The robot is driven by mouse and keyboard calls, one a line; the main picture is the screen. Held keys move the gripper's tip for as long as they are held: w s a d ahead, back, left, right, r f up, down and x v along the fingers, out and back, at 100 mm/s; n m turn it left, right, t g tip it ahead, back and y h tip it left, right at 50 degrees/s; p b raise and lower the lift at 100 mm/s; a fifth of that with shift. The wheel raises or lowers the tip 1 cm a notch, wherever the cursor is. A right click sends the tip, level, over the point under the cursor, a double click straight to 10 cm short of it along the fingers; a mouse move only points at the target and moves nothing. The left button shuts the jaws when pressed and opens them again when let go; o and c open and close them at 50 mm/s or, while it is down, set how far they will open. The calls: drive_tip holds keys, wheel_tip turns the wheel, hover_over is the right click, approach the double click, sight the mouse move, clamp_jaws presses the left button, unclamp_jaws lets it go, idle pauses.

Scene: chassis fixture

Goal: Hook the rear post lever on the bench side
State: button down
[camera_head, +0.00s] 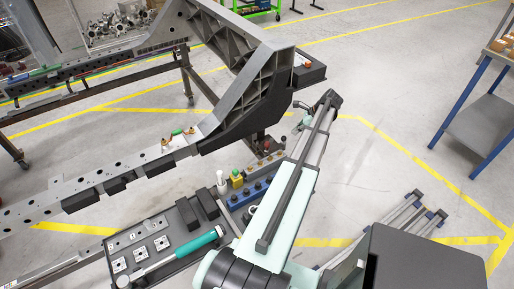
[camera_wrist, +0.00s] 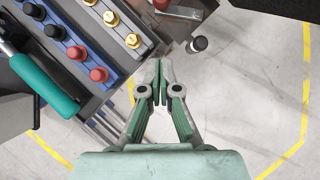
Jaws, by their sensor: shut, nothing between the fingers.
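The grey chassis frame (camera_head: 92,185) runs from the lower left to a tall ribbed end at upper centre in the head view. Small green and yellow fittings (camera_head: 178,134) sit on its rail, and a dark block with an orange spot (camera_head: 308,64) sits at its right end. I cannot tell which part is the rear post lever. In the wrist view my gripper (camera_wrist: 162,64) has its fingertips together, empty, over open floor. A black-capped cylinder (camera_wrist: 198,44) lies just beyond the tips to the right, apart from them. My arm hides part of the bench in the head view.
The bench tray (camera_head: 178,222) holds square plates and a teal-handled tool (camera_head: 190,246). A blue block with red and black knobs (camera_wrist: 78,50) and a grey block with gold knobs (camera_wrist: 122,30) are left of my gripper. A blue-legged table (camera_head: 474,125) stands right.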

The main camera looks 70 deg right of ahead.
drive_tip(key=shift+w+d+r, duration=0.1)
drive_tip(key=shift+d, duration=0.1)
idle(0.3)
drive_tip(key=w+r+p+x, duration=0.1)
drive_tip(key=w+p+x, duration=0.1)
drive_tip(key=x, duration=1.1)
drive_tip(key=shift+a+p, duration=0.35)
drive_tip(key=shift+p, duration=0.1)
drive_tip(key=shift+w, duration=0.1)
drive_tip(key=shift+w+a+m, duration=0.15)
drive_tip(key=shift+w+m, duration=0.1)
drive_tip(key=shift+m, duration=0.25)
